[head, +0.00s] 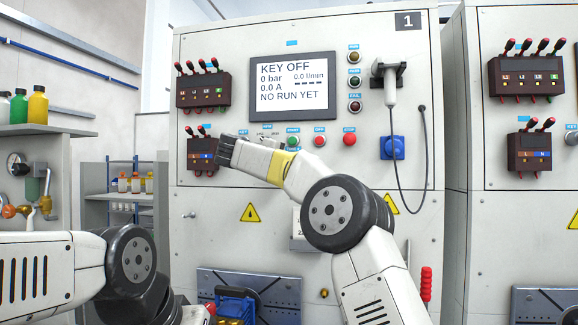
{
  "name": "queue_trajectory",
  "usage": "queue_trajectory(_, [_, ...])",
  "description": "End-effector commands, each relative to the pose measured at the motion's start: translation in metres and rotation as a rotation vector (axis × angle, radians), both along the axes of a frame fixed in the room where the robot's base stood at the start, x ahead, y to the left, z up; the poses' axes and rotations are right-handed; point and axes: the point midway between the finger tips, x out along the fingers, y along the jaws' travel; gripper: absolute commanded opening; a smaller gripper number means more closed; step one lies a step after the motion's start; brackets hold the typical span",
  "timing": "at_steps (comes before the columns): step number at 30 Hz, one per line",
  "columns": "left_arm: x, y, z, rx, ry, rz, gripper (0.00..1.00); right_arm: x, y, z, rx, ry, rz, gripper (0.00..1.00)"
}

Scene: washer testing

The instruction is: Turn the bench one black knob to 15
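Bench one (225,60) is the white panel marked 1, with a screen (292,83) reading KEY OFF, 0 bar and NO RUN YET. A small dial scale (265,137) shows in the button row below the screen, just above my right wrist. I cannot make out a black knob there; my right arm covers the area below the scale. My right gripper (228,152) is in front of the panel, its dark fingers pointing left, close to the lower red-lever terminal block (197,160). Whether it touches anything or is open cannot be told. My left arm is at lower left; its gripper is not visible.
Green (292,142) and red (349,140) buttons sit right of the scale. A handheld unit (390,85) hangs with its cable at the panel's right. A second bench (510,210) stands farther right. Shelves with bottles (38,105) are at left.

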Motion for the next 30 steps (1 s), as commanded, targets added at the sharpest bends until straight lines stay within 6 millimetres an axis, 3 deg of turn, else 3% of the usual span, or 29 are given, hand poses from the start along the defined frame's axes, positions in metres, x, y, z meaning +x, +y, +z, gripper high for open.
queue_trajectory(18, [0.0000,0.0000,0.0000,0.000,0.000,0.000,0.42,0.0004,0.0007,-0.0021,0.045,-0.005,0.000,0.00])
queue_trajectory(19, [0.0000,0.0000,0.0000,0.000,0.000,0.000,0.42,0.0004,0.0007,-0.0021,0.044,-0.004,0.000,0.38])
queue_trajectory(22, [0.0000,0.0000,0.0000,0.000,0.000,0.000,0.42,0.0004,0.0006,-0.0018,0.044,-0.005,0.000,0.57])
queue_trajectory(30, [0.0000,0.0000,0.0000,0.000,0.000,0.000,0.42,0.0001,0.0001,-0.0005,0.042,-0.007,0.001,0.57])
